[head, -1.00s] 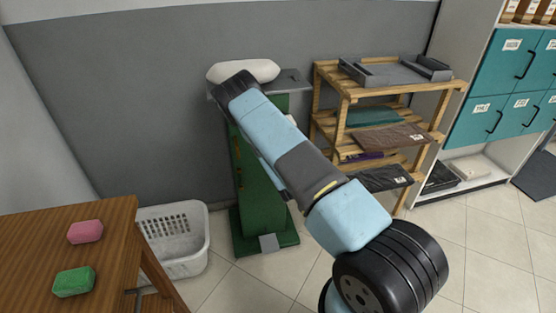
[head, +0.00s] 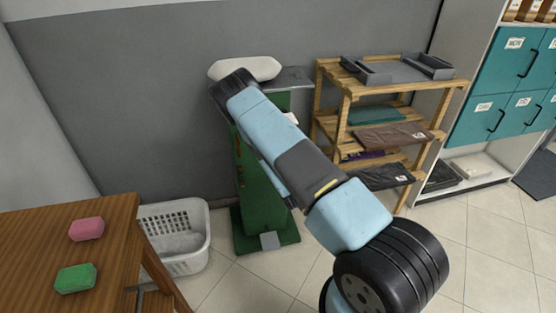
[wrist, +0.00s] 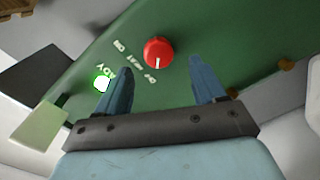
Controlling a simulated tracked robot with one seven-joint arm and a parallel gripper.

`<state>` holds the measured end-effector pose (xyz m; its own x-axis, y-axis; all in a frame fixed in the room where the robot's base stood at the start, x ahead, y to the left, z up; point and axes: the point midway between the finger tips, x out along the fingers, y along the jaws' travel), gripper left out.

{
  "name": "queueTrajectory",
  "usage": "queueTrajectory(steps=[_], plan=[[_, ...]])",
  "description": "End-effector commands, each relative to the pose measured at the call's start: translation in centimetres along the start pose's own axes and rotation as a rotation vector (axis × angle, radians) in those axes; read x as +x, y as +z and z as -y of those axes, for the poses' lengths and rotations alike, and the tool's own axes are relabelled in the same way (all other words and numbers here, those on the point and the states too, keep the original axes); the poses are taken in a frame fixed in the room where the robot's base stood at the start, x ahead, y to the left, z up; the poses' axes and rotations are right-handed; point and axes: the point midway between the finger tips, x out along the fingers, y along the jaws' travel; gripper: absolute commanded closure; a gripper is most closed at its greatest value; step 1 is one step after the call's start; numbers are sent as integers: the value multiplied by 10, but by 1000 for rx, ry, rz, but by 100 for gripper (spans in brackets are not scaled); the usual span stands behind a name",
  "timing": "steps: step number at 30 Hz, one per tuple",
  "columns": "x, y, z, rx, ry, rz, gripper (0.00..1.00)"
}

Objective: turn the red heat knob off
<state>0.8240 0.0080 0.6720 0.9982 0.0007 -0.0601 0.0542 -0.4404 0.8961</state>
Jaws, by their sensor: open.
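The red heat knob (wrist: 158,52) shows in the wrist view on the green side of the press (wrist: 185,30). It is round, with a white pointer mark on its lower part. White lettering, partly readable as "ON" and "HEAT", runs beside it. A lit white button or lamp (wrist: 101,83) with a green rim is to its left. My gripper (wrist: 164,75) is open and empty, and the knob lies beyond and between its two blue fingertips, apparently not touched. In the head view the press (head: 262,190) stands behind my arm, which hides the knob.
A wooden shelf (head: 345,100) with trays and folded cloths stands right of the press. A white basket (head: 180,248) is on the floor to its left. A wooden table (head: 110,225) with a pink block (head: 86,230) and a green block (head: 75,278) is at the front left.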

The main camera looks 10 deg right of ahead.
Motion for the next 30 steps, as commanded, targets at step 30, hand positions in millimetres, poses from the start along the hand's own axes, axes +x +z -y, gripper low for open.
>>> queueTrajectory(steps=[30], plan=[[-87, 0, 1, 0, -1, 0, 31]])
